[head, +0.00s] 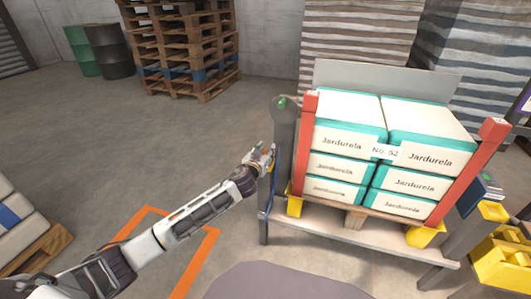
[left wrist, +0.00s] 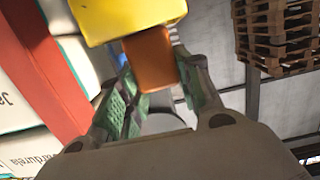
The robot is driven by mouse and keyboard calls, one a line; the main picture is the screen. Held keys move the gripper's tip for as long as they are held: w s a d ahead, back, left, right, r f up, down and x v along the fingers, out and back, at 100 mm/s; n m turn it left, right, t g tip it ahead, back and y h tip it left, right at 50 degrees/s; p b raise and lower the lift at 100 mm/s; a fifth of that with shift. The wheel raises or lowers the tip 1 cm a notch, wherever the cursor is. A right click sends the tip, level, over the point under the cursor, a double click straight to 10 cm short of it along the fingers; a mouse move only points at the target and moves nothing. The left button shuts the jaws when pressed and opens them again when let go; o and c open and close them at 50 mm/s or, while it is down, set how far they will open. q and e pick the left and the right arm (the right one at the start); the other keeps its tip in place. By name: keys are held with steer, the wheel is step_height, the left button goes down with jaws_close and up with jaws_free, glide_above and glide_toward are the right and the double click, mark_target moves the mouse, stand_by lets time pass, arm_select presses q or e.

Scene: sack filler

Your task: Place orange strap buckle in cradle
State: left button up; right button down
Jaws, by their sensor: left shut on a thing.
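My left gripper (head: 264,158) is beside the grey post at the left end of the sack stand. In the left wrist view the orange strap buckle (left wrist: 150,60) sits between the green-padded fingers of the left gripper (left wrist: 155,90), which is shut on it. A yellow block (left wrist: 125,15) lies right against or just beyond the buckle; I cannot tell if they touch. A blue strap (head: 275,160) hangs by the post near the gripper. I cannot tell for sure which part is the cradle. My right gripper is out of view.
Stacked white and teal sacks (head: 345,140) stand on a pallet between red uprights (head: 306,135). Yellow blocks (head: 295,206) sit at the stand's lower corners. Wooden pallets (head: 185,50) and drums (head: 113,55) are behind.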

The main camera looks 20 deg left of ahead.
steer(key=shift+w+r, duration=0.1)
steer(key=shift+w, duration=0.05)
arm_select(q)
steer(key=o, duration=1.1)
steer(key=shift+r, duration=0.1)
steer(key=shift+s, duration=0.7)
steer(key=shift+s+r+p, duration=0.15)
steer(key=shift+s+p, duration=0.2)
steer(key=shift+s, duration=0.45)
steer(key=shift+s+r+p, duration=0.1)
steer(key=shift+s+p, duration=0.2)
steer(key=shift+s, duration=0.5)
steer(key=p, duration=0.2)
glide_toward(265, 152)
steer(key=shift+s+r, duration=0.15)
steer(key=shift+s, duration=0.3)
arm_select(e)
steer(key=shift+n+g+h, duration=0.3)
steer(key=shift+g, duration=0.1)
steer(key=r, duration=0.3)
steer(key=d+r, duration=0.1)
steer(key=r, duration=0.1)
